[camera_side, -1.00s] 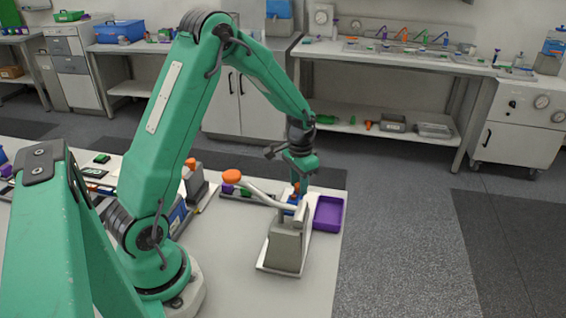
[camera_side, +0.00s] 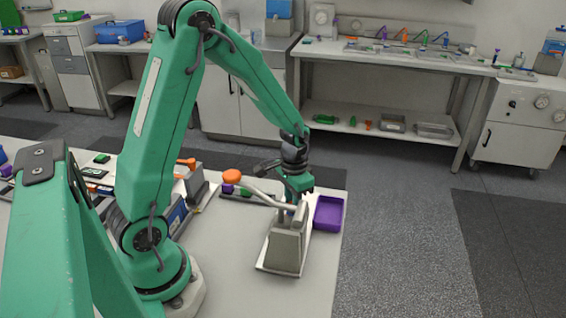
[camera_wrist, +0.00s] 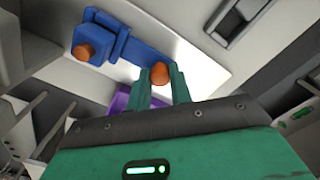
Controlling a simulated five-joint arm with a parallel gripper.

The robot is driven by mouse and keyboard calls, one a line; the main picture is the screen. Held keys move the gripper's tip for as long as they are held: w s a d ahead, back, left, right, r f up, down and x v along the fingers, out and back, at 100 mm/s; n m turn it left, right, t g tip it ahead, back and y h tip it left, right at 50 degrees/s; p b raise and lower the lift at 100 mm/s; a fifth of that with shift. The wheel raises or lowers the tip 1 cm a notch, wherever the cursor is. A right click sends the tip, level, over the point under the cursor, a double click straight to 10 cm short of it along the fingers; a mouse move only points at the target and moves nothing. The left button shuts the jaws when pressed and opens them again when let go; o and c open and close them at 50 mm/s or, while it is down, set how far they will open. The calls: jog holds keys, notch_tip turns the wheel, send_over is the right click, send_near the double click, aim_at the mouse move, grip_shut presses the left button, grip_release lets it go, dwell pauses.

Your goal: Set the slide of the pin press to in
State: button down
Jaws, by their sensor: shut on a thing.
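A rounder orange knob (camera_wrist: 160,73) sits at the slide's right end. My gripper (camera_wrist: 160,84) is shut on this knob, a green finger on each side. In the side view my gripper (camera_side: 297,199) is behind the press, which hides its fingertips and the slide.
A purple tray (camera_side: 328,213) stands just right of the press. Other devices crowd the table to the left. The tabletop in front of my base and left of the press is clear.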

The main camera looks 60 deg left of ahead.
jog(key=shift+s+d, duration=0.35)
jog(key=shift+d, duration=0.05)
jog(key=c, duration=1.3)
grip_release()
jog(key=shift+o, duration=0.2)
jog(key=shift+r, duration=0.1)
jog(key=shift+r, duration=3.85)
